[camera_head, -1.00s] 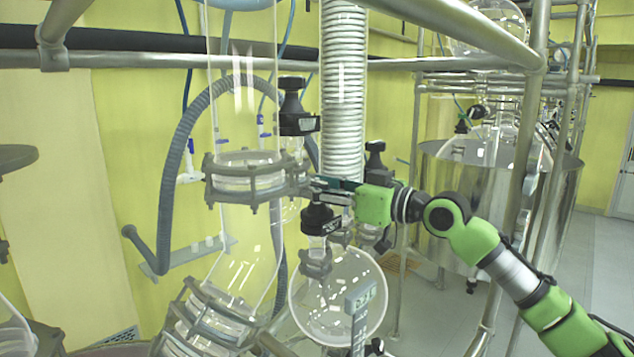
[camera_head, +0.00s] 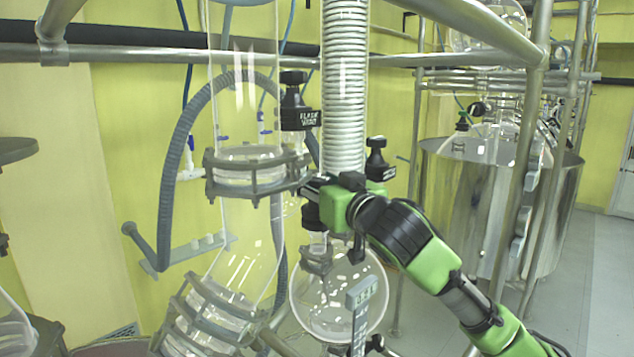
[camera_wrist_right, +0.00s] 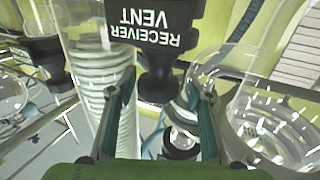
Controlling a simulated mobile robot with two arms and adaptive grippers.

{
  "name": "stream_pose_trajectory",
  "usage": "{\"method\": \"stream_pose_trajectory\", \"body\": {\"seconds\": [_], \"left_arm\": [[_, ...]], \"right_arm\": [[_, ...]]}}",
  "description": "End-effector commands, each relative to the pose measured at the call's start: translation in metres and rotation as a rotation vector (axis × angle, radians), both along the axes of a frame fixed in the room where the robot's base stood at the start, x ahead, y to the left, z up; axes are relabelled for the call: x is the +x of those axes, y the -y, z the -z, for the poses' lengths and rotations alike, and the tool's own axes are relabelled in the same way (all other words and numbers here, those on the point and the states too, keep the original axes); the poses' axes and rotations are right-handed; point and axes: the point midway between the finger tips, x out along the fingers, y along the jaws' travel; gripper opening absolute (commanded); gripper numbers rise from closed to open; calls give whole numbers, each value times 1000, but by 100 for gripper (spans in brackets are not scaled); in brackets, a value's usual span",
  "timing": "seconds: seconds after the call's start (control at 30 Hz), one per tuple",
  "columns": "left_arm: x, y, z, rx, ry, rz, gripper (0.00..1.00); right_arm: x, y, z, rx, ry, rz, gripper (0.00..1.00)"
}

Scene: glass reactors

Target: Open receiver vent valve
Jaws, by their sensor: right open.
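The receiver vent valve is a black block with a white "RECEIVER VENT" label (camera_wrist_right: 152,25), upside down in the right wrist view. Its black knob (camera_wrist_right: 158,80) is between the two fingers of my right gripper (camera_wrist_right: 160,92). The fingers are apart, one on each side of the knob; I cannot tell whether either touches it. In the head view my right gripper (camera_head: 320,188) is by the glass column, and a black valve body (camera_head: 311,216) just under it is partly hidden; its label cannot be read there. My left gripper is not in view.
Another black valve, labelled as a flask vent (camera_head: 297,110), stands just above and left of the gripper. A further black valve (camera_head: 376,155) is close on the right. A coiled glass column (camera_head: 344,90), a round glass flask (camera_head: 335,305) and metal rails surround the arm.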

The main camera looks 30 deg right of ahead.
Motion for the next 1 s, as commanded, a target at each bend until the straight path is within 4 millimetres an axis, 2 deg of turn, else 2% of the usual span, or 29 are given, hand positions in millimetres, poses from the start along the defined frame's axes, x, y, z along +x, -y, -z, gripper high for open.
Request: {"method": "stream_pose_trajectory", "body": {"seconds": [0.2, 0.3, 0.33, 0.57, 0.8, 1.0], "left_arm": [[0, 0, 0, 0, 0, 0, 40], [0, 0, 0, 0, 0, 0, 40], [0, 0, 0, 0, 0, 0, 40], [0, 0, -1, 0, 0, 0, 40], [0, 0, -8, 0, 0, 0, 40], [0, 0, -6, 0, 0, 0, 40]], "right_arm": [[0, 0, 0, -1, 1, 5, 46], [0, 0, 0, -2, 1, 5, 20], [0, 0, 0, -2, 1, 5, 14], [1, 2, 1, -5, -3, -27, 14], [0, 4, -1, -2, -2, -209, 14], [1, 2, 1, -4, -4, -330, 14]]}}
